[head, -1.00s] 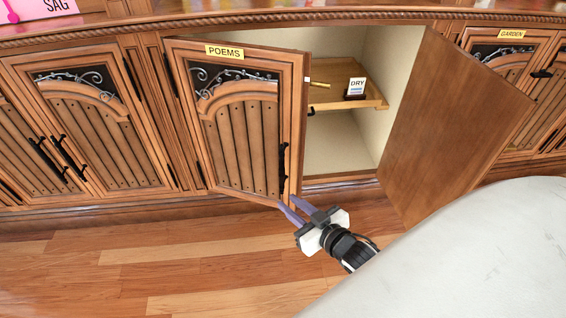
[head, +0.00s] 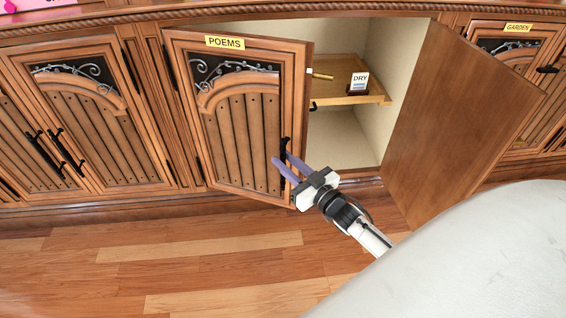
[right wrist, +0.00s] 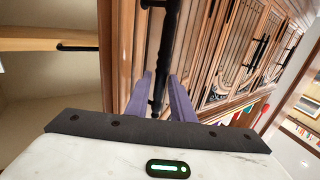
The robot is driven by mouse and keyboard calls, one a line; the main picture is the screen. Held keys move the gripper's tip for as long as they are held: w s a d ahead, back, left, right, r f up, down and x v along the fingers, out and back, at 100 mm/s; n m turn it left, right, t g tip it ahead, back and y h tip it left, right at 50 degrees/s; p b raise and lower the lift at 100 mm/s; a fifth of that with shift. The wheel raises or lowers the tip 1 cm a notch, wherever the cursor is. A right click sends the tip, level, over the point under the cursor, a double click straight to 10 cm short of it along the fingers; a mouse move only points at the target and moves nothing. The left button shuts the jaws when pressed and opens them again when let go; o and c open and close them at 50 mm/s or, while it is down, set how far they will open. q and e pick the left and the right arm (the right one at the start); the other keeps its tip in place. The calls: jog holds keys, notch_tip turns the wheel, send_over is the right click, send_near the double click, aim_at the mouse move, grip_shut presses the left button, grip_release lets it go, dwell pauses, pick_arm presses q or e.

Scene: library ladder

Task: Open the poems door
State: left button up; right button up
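The poems door (head: 238,130), a wooden panel with a yellow POEMS label (head: 225,42), stands ajar, its right edge swung out from the cabinet. Its black upright handle (head: 284,145) is near that edge. My right gripper (head: 281,158) has its two purple fingers at the handle. In the right wrist view, the fingers are apart, one on each side of the handle (right wrist: 160,65), with no clear grip on it. My left gripper is not in view.
The neighbouring door (head: 455,115) stands wide open at the right. Inside, a shelf (head: 345,97) holds a DRY sign (head: 360,82). A pale rounded surface (head: 480,260) fills the lower right. Wooden floor (head: 200,260) is clear in front.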

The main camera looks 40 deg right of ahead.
jog(key=shift+w, duration=0.6)
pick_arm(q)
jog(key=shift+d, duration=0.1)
